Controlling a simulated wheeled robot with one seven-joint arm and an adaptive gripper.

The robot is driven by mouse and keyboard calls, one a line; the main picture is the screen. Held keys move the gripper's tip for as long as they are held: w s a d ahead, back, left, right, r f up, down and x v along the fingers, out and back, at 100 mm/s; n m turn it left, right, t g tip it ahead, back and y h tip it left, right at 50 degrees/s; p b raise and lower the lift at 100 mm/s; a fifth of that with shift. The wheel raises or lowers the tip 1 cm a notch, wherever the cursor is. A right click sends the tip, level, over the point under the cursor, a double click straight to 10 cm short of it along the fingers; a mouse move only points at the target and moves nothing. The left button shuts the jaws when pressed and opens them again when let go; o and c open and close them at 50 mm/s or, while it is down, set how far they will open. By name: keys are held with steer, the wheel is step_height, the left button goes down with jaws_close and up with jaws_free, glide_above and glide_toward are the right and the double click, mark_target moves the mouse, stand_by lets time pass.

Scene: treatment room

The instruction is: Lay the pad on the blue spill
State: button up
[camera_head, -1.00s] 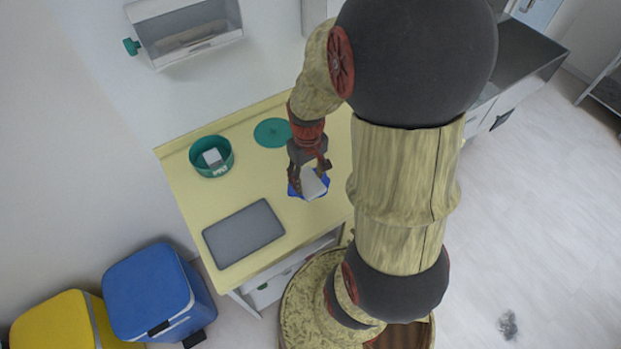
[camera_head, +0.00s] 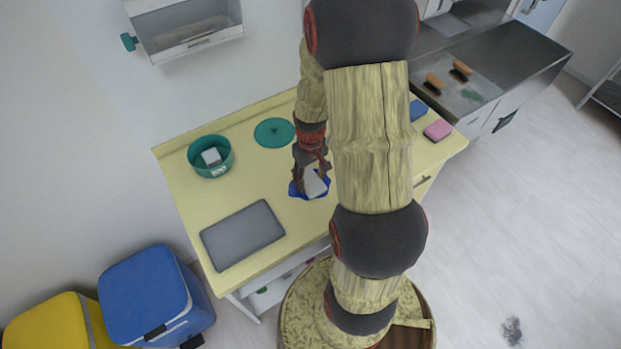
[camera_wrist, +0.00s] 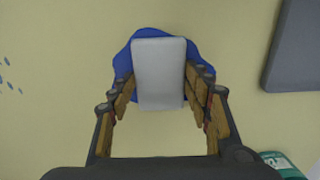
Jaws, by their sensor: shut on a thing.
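The pad (camera_wrist: 160,72) is a white-grey rectangular block between my gripper's fingers (camera_wrist: 160,95) in the wrist view. My gripper is shut on it. The blue spill (camera_wrist: 122,66) shows around the far end and sides of the pad, on the pale yellow tabletop. In the head view the pad (camera_head: 315,184) is under my gripper (camera_head: 312,172), over the spill (camera_head: 296,190), whose blue edge shows at the left and below. I cannot tell whether the pad touches the spill or is slightly above it.
On the yellow table (camera_head: 190,215) are a grey flat slab (camera_head: 242,235), a green round tub (camera_head: 199,168) with a white block (camera_head: 211,156) inside, and a green disc (camera_head: 274,132). Pink (camera_head: 438,130) and blue (camera_head: 418,109) blocks lie at the right. Small blue drops (camera_wrist: 6,78) lie left.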

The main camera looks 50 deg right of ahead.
mark_target(310, 181)
steer(key=o, duration=0.4)
steer(key=shift+f, duration=0.15)
steer(key=o, duration=0.4)
steer(key=shift+o, duration=0.2)
step_height(310, 181, up, 12)
steer(key=p, duration=0.3)
steer(key=a+r+n+t, duration=0.2)
steer(key=a+r+t, duration=0.1)
steer(key=a+r, duration=1)
steer(key=s+a+r+t, duration=0.2)
steer(key=s+a+r, duration=0.5)
steer(key=a+r, duration=0.1)
steer(key=shift+s+a+n+t, duration=0.3)
steer(key=shift+a+n, duration=0.1)
steer(key=shift+a, duration=0.45)
